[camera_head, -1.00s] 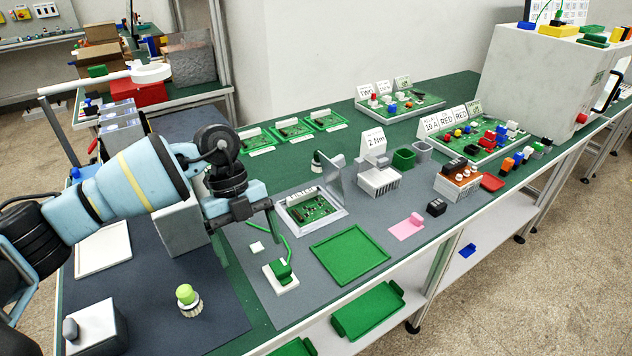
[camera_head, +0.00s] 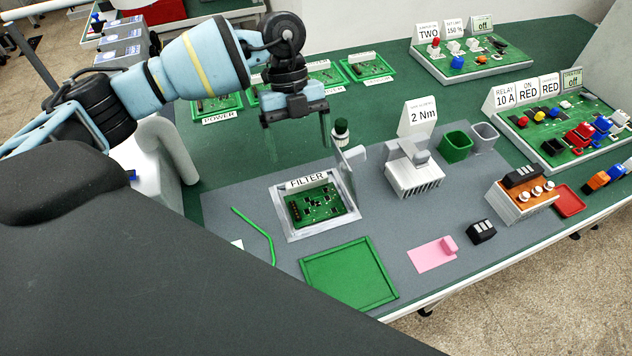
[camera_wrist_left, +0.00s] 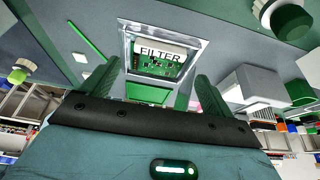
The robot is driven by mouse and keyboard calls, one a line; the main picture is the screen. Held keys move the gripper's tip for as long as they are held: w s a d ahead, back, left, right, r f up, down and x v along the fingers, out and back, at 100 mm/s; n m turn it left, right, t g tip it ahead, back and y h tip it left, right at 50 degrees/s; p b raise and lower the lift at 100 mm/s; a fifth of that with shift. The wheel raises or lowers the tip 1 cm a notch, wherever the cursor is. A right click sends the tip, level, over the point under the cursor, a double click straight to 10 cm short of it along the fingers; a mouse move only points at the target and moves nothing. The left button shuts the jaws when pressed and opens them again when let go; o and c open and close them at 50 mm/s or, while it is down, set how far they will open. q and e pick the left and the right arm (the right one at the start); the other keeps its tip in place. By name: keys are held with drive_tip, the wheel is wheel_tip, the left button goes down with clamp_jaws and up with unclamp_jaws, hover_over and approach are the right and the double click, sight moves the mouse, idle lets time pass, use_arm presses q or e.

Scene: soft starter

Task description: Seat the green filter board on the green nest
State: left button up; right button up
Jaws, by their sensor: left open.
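The green filter board (camera_head: 314,205) lies in a silver metal fixture (camera_head: 290,229), under a white FILTER label (camera_head: 308,182); it also shows in the left wrist view (camera_wrist_left: 158,67). A square green tray (camera_head: 349,274) with a raised rim lies empty in front of the fixture; I cannot tell if it is the green nest. My left gripper (camera_head: 297,138) is open and empty, its green fingers pointing down, above the table behind the fixture. In the left wrist view its fingers (camera_wrist_left: 155,88) stand either side of the board, apart from it. My right gripper is out of view.
An upright plate (camera_head: 350,172) stands at the fixture's right edge, with a dark-green-capped bottle (camera_head: 341,130) behind. Green-framed boards (camera_head: 368,68) line the back. A pink pad (camera_head: 430,255) lies right of the tray.

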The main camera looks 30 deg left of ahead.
sight(307, 179)
use_arm(q)
drive_tip(key=shift+s+d+f, duration=0.2)
drive_tip(key=shift+s+f, duration=0.15)
drive_tip(key=shift+f, duration=0.2)
drive_tip(key=shift+d+f, duration=0.1)
drive_tip(key=shift+f, duration=0.35)
drive_tip(key=shift+s+d+f, duration=0.1)
drive_tip(key=shift+d+f, duration=0.1)
drive_tip(key=shift+f, duration=0.2)
drive_tip(key=x, duration=0.3)
drive_tip(key=shift+d+f, duration=0.15)
drive_tip(key=shift+s+d+f, duration=0.15)
drive_tip(key=shift+s+f, duration=0.05)
drive_tip(key=shift+f, duration=0.45)
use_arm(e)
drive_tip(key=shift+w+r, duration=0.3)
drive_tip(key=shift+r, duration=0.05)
use_arm(q)
drive_tip(key=c, duration=0.6)
drive_tip(key=shift+c, duration=0.2)
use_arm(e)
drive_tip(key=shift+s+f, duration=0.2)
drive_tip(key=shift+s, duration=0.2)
